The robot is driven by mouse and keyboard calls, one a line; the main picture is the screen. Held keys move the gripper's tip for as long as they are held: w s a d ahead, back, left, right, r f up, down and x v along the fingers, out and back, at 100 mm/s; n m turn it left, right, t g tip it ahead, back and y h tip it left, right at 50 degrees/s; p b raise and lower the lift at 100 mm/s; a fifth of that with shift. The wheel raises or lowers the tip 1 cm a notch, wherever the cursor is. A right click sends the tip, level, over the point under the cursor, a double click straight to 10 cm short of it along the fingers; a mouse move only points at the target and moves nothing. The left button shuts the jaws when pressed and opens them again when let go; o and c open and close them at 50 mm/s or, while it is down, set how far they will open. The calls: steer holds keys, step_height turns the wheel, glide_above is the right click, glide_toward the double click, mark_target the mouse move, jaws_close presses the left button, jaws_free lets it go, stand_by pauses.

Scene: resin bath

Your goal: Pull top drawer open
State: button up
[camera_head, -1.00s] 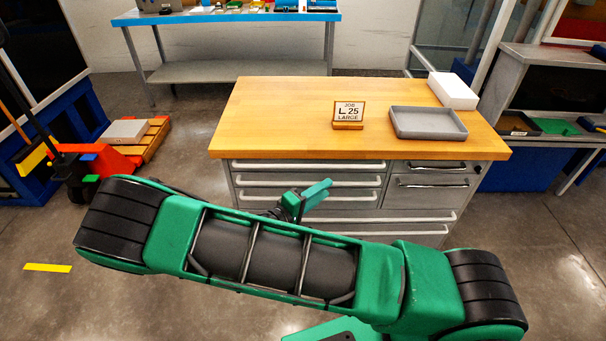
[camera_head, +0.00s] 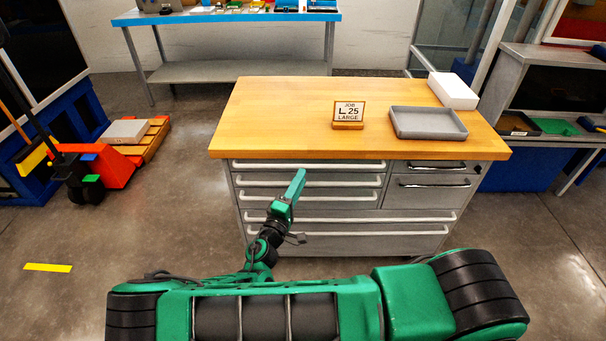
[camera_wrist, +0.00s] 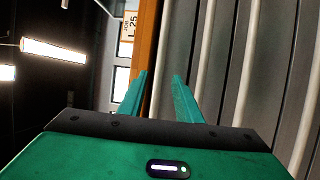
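The grey cabinet (camera_head: 420,200) has a wooden top. Its wide top drawer handle (camera_head: 340,166) is a pale horizontal bar just under the worktop, and the drawer looks closed. My gripper (camera_head: 300,174) is raised in front of the left drawers, its fingertips overlapping the area just below the top handle in the head view. In the wrist view my gripper (camera_wrist: 160,78) has two green fingers apart with nothing between them. The remaining distance is unclear.
More pale-handled drawers (camera_head: 330,216) lie below, and smaller dark-handled drawers (camera_head: 432,183) are at the right. The worktop holds a job sign (camera_head: 349,112), a grey tray (camera_head: 430,135) and a white box (camera_head: 453,92). A pallet truck (camera_head: 108,165) stands left on open floor.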

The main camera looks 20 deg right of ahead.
steer(key=shift+x, duration=1.95)
steer(key=shift+c, duration=0.3)
